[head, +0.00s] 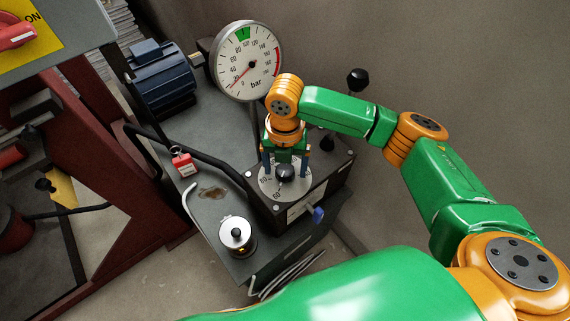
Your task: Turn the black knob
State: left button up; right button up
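The black knob (285,173) sits on a round silver dial (271,190) with printed numbers, on top of a dark box (318,189). My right gripper (285,170) points down over the dial, with one blue finger on each side of the knob. The fingers are apart, and a gap seems to show between them and the knob. Whether either fingertip touches the knob is too small to tell. My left gripper is not in the head view.
A pressure gauge (247,62) stands behind the box. A blue motor (163,82), a red padlock (183,162) and a silver-topped cylinder (236,234) are to the left. A black ball-ended lever (357,80) rises at the right. A blue lever (318,214) sticks out in front.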

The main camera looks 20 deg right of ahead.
jog(key=shift+r, duration=0.1)
grip_shut()
jog(key=shift+r+m+p, duration=0.2)
jog(key=shift+m+p, duration=0.1)
jog(key=shift+p, duration=0.35)
jog(key=m+p, duration=0.6)
jog(key=p, duration=0.2)
jog(key=shift+r+m, duration=0.1)
jog(key=shift+m, duration=0.2)
jog(key=m+p, duration=0.2)
jog(key=shift+m, duration=0.4)
jog(key=m+p, duration=0.2)
jog(key=m, duration=0.1)
jog(key=shift+m+p, duration=0.3)
jog(key=shift+p, duration=0.05)
jog(key=m+p, duration=0.1)
jog(key=m, duration=0.2)
jog(key=shift+f+m+p, duration=0.2)
jog(key=shift+m+p, duration=0.1)
jog(key=shift+p, duration=0.1)
jog(key=m+p, duration=0.1)
jog(key=m, duration=0.3)
jog(key=shift+f+m+p, duration=0.15)
jog(key=shift+m+p, duration=0.45)
jog(key=shift+m, duration=0.6)
